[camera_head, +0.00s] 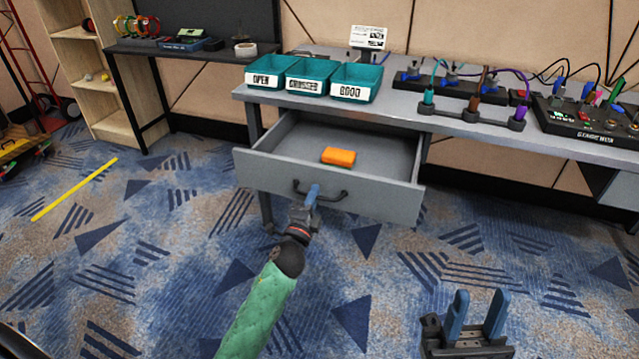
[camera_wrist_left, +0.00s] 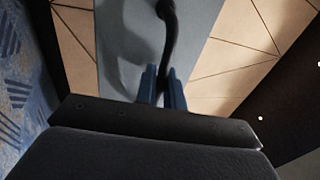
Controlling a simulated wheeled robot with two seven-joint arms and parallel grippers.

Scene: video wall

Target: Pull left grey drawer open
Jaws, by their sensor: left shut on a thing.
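The left grey drawer (camera_head: 380,198) stands pulled out from under the grey desk, with its inside in view. An orange block (camera_head: 339,156) lies in it. My left gripper (camera_head: 313,192) is at the dark curved handle (camera_head: 335,197) on the drawer front, its blue fingers closed on it. In the left wrist view the blue fingers (camera_wrist_left: 162,84) are shut around the dark handle (camera_wrist_left: 170,30), in front of the grey drawer front (camera_wrist_left: 125,40). My right gripper (camera_head: 476,315) is at the lower right, fingers apart and empty, away from the drawer.
On the grey desk (camera_head: 400,104) stand several teal bins (camera_head: 357,82) with labels, and electronic panels with cables (camera_head: 580,118) at the right. A dark side table (camera_head: 190,52) and a wooden shelf (camera_head: 85,55) are at the left. The carpet in front is mostly clear, with a yellow strip (camera_head: 75,188).

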